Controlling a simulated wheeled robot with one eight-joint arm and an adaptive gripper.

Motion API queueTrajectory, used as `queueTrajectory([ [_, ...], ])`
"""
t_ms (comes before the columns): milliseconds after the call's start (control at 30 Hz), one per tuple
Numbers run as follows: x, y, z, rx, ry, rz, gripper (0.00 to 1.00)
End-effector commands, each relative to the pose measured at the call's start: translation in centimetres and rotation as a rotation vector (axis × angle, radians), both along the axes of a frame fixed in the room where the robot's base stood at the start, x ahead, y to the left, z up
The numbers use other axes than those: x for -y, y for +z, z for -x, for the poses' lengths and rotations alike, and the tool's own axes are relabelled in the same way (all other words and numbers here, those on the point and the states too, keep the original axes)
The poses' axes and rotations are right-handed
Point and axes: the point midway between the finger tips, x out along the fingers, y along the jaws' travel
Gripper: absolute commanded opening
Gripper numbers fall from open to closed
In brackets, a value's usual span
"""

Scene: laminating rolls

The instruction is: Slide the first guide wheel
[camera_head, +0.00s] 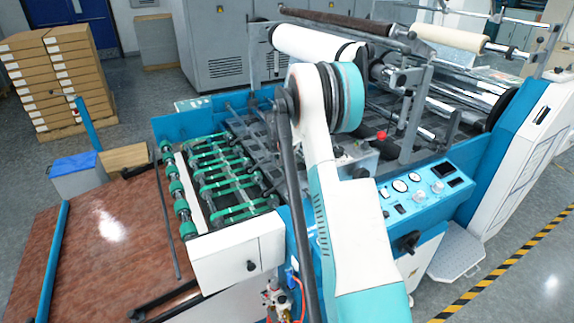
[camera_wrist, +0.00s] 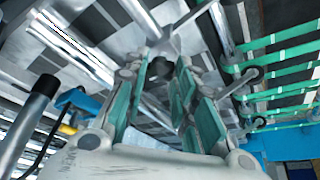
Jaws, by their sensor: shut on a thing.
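In the wrist view, my gripper (camera_wrist: 161,72) has its green-padded fingers closed around a small dark guide wheel (camera_wrist: 160,66) below a metal bar. The fingers hide part of the wheel. In the head view, my white and teal arm reaches over the laminating machine and hides my gripper and the held wheel. The green belts (camera_head: 232,172) show left of the arm there.
A blue control panel (camera_head: 425,190) lies right of my arm. Rollers and metal posts, with a white roll (camera_head: 312,46), stand behind it. A brown table (camera_head: 105,235) is at the left, with stacked boxes (camera_head: 60,75) beyond. Metal bars crowd the space around my gripper.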

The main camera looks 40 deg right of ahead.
Motion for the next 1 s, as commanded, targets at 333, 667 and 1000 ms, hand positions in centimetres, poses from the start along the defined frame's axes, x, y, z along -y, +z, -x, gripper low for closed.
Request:
queueTrajectory([
  [333,1.3,0.0,-5.4,0.0,0.001,0.0,0.0],
  [667,2.1,0.0,-8.7,0.001,0.0,0.001,0.0],
  [1000,2.1,0.0,-8.8,0.0,0.0,0.0,0.32],
])
